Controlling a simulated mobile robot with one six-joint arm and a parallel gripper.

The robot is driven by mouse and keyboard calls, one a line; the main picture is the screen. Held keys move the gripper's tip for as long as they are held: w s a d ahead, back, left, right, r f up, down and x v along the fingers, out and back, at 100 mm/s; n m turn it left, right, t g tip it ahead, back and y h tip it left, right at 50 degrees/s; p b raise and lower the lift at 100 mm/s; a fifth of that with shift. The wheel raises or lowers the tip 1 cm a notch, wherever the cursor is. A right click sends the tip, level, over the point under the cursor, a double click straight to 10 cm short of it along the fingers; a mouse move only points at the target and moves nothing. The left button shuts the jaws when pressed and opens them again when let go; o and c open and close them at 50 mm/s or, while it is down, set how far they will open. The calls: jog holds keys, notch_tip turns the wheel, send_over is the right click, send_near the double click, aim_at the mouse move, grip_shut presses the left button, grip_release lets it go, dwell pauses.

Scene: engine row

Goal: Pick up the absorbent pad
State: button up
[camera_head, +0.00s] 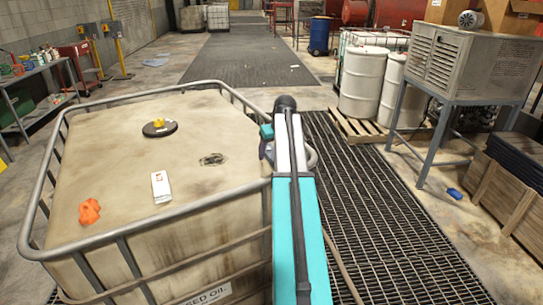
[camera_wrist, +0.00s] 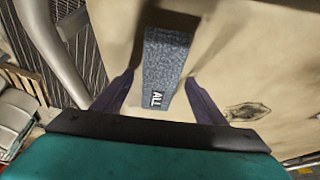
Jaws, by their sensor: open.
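The absorbent pad appears to be the grey speckled block (camera_wrist: 163,58) with white "ALL" lettering in the wrist view. It lies on the stained beige top of the tank (camera_head: 110,125). My gripper (camera_wrist: 160,77) is open, with one dark finger on each side of the pad and gaps showing between fingers and pad. I cannot tell how high the fingertips are above it. In the head view my gripper (camera_head: 264,150) is over the tank's right edge, partly hidden by my arm, and the pad cannot be seen there.
A tubular metal rail (camera_head: 145,92) rings the tank top and runs close to my gripper. White drums (camera_head: 362,82) stand right.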

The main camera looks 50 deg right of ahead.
aim_at(273, 153)
jog(key=shift+c, duration=0.2)
jog(key=c, duration=1.1)
jog(key=shift+r, duration=0.15)
notch_tip(273, 153, up, 10)
jog(key=b, duration=0.4)
jog(key=shift+o, duration=1.3)
jog(key=shift+c, duration=0.8)
jog(key=shift+s+f, duration=0.1)
jog(key=shift+f, duration=0.1)
